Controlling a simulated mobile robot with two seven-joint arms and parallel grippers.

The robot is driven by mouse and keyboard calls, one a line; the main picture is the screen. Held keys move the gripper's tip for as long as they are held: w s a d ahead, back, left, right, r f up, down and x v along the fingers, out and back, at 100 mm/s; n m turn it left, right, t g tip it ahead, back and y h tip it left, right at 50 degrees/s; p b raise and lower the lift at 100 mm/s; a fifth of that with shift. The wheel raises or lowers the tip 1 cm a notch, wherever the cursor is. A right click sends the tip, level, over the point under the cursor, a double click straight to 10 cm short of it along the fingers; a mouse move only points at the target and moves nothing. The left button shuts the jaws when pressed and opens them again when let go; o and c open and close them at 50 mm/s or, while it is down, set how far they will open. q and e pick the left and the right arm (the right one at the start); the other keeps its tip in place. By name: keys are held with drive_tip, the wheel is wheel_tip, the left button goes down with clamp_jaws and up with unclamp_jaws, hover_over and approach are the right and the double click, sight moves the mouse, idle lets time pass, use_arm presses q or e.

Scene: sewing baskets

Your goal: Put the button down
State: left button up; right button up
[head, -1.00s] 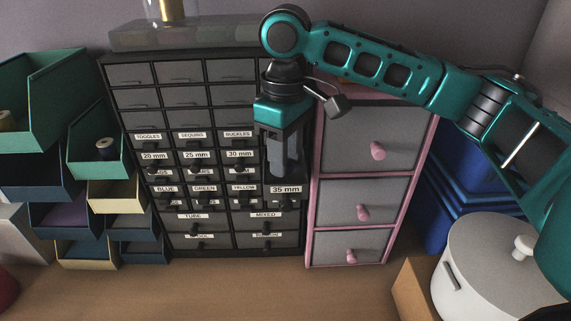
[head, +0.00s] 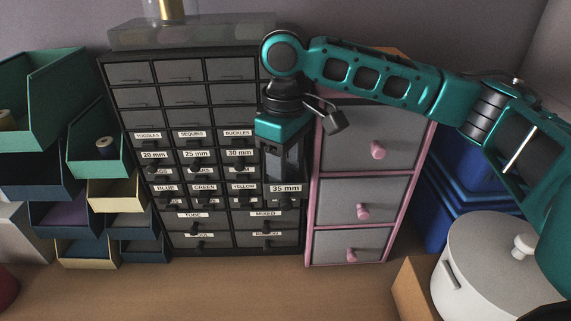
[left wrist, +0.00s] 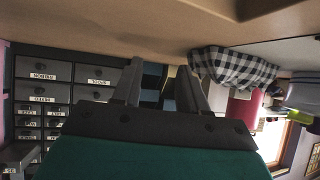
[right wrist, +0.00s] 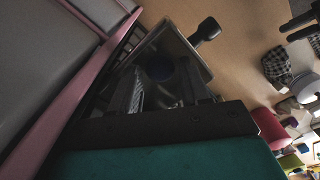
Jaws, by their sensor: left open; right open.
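A dark round button (right wrist: 160,67) shows in the right wrist view between the fingers of my right gripper (right wrist: 166,88), over the inside of a pulled-out drawer. I cannot tell whether it touches the drawer floor. The drawer, labelled 35 mm (head: 286,189), juts from the right side of the dark cabinet in the head view. My right gripper (head: 283,165) is open and points down into this drawer; its fingertips are partly hidden. My left gripper (left wrist: 160,85) is open and empty in the left wrist view, and out of the head view.
The dark labelled cabinet (head: 167,236) stands beside a pink-framed drawer unit (head: 314,215). Stacked open bins (head: 95,165) stand at the left. A white pot (head: 490,275) and blue containers (head: 440,220) are at the right. The front of the wooden table (head: 220,290) is clear.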

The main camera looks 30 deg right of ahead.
use_arm(q)
drive_tip(key=shift+s, duration=0.1)
use_arm(e)
wheel_tip(320, 180, up, 12)
use_arm(q)
drive_tip(key=shift+f, duration=0.1)
idle(0.7)
